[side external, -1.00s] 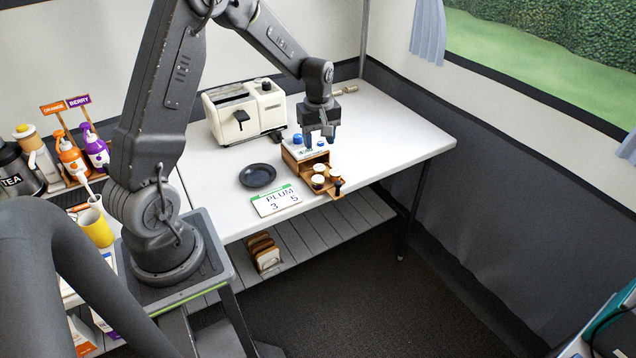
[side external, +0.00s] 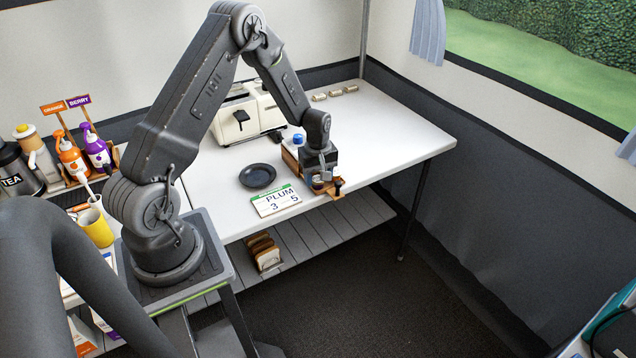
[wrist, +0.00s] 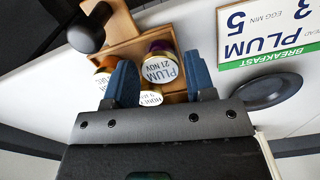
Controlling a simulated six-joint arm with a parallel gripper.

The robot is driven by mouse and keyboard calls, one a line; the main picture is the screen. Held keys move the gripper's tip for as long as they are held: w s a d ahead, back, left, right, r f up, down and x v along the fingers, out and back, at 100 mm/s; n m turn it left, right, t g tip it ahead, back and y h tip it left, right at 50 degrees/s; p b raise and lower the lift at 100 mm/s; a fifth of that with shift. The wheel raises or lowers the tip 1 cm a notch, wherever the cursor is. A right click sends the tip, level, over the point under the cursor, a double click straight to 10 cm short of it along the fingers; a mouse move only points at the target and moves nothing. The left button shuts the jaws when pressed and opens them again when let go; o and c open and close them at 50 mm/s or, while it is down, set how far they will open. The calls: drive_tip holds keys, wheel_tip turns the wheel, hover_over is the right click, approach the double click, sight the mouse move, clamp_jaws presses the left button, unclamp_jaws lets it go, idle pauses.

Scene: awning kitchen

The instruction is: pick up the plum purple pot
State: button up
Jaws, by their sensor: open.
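The plum pot (wrist: 160,70) has a white lid reading PLUM 21 NOV, with a bit of purple body showing at its far side. It stands in a wooden tray (wrist: 125,52). My gripper (wrist: 158,62) is open; its two blue fingers are on either side of the plum pot in the wrist view, with space beside the lid. In the side external view my gripper (side external: 322,178) is down at the tray and mostly hides the pots. I cannot tell whether the fingers touch the pot.
An orange pot (wrist: 103,77) and another white-lidded pot (wrist: 150,98) stand close by, partly hidden by my gripper. A black knob (wrist: 86,34) sits on the tray's wooden arm. A dark plate (side external: 257,176) and PLUM card (side external: 276,200) lie left. The toaster (side external: 240,112) stands behind.

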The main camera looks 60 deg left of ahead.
drive_tip(key=shift+f, duration=0.55)
drive_tip(key=c, duration=0.7)
drive_tip(key=shift+r, duration=0.15)
